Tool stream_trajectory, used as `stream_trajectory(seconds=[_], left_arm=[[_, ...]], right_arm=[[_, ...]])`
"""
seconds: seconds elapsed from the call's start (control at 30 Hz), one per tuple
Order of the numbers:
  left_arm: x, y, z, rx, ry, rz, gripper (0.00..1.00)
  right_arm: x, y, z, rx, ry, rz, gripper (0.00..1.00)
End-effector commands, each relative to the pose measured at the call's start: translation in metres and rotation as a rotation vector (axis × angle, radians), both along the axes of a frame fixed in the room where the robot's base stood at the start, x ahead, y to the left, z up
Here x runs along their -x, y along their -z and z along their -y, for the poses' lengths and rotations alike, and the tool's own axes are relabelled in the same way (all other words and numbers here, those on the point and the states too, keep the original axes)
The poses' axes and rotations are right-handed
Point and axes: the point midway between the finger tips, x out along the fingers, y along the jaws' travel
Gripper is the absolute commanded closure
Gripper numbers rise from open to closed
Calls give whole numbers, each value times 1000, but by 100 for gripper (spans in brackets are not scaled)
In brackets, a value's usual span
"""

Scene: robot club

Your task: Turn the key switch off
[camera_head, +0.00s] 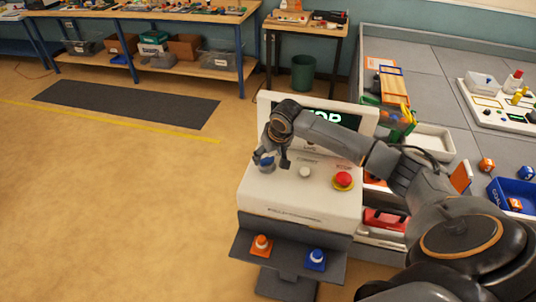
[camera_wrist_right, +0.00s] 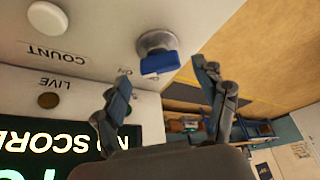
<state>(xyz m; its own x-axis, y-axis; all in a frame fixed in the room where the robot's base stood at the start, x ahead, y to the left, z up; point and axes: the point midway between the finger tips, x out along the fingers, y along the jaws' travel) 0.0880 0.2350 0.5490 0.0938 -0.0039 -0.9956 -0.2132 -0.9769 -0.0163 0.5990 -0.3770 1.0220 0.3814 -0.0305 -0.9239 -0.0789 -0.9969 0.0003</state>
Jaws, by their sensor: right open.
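The key switch is a blue key handle on a round grey base, set in the left part of the white console's sloped top. In the head view the key switch (camera_head: 265,159) shows just below my right gripper (camera_head: 273,151). In the wrist view the key switch (camera_wrist_right: 158,52) lies ahead between the two fingers of my right gripper (camera_wrist_right: 162,78), upside down. The fingers are open and apart from it, one on each side. An "ON" label is partly visible beside the switch. My left gripper is out of view.
The console (camera_head: 260,195) also has a white button (camera_head: 305,172), a red stop button (camera_head: 343,180) and a screen (camera_wrist_right: 70,145) with green letters. Orange and blue cones stand on its lower shelf. A grey walled field lies right. Open floor lies left.

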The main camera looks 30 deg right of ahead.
Motion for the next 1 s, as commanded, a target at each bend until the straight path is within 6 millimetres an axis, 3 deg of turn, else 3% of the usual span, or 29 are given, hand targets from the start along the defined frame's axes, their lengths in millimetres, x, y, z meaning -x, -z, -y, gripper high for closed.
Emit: stream_trajectory(seconds=[0.2,0.5,0.77,1.0], left_arm=[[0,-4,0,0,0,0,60],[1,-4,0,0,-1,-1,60],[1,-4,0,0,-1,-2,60],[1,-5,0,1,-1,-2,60]], right_arm=[[-8,17,0,-1,1,0,28],[-8,20,1,0,-1,1,28],[-8,20,1,0,-1,0,79],[-8,20,1,1,-12,0,83]])
